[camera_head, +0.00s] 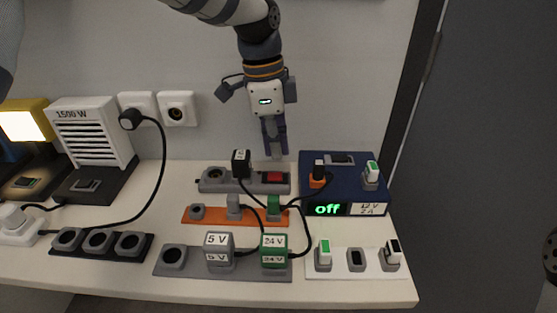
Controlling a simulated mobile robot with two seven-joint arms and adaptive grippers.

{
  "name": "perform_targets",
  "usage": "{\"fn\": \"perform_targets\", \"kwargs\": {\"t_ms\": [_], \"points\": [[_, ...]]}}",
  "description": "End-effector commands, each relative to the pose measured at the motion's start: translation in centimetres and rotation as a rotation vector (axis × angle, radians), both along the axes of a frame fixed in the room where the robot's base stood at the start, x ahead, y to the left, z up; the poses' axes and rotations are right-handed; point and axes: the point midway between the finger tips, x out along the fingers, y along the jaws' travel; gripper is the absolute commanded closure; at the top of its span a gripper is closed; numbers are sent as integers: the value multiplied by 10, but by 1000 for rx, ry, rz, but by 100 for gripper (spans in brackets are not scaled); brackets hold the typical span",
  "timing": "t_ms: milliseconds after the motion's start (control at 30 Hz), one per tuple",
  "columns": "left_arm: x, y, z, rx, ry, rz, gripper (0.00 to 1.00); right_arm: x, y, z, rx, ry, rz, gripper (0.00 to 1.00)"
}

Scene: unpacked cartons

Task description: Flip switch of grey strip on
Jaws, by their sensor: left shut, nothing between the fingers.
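The grey strip (224,186) with a red switch (274,177) at its right end lies at the back of the white table. A black plug (240,161) sits in its middle, and a socket shows at its left. My left gripper (275,154) points down from above, shut and empty, just above and behind the red switch. Whether its tips touch the switch or strip cannot be told. The switch's on or off position is too small to tell. My right gripper is not in view.
An orange strip (218,220) and another grey strip (190,270) with 5 V and 24 V adapters lie in front. A blue power box (310,176) reading "off" stands close on the right. Cables run between them. A 1500 W heater (93,133) stands left.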

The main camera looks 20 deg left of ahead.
Motion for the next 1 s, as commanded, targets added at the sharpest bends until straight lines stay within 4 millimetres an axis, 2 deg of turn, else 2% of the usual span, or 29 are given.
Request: {"fn": "perform_targets", "kwargs": {"t_ms": [100, 233, 667, 867, 1000], "points": [[0, -3, -20, 1, 1, -1, 100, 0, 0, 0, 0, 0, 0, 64], [1, -4, -33, 0, -1, -1, 100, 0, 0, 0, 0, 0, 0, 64], [2, -5, -39, 9, 0, -1, 100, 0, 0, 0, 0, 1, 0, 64], [4, -12, -52, 184, 52, -6, 100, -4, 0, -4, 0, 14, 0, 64], [3, -10, -51, 188, 58, -1, 100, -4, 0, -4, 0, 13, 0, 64]]}}
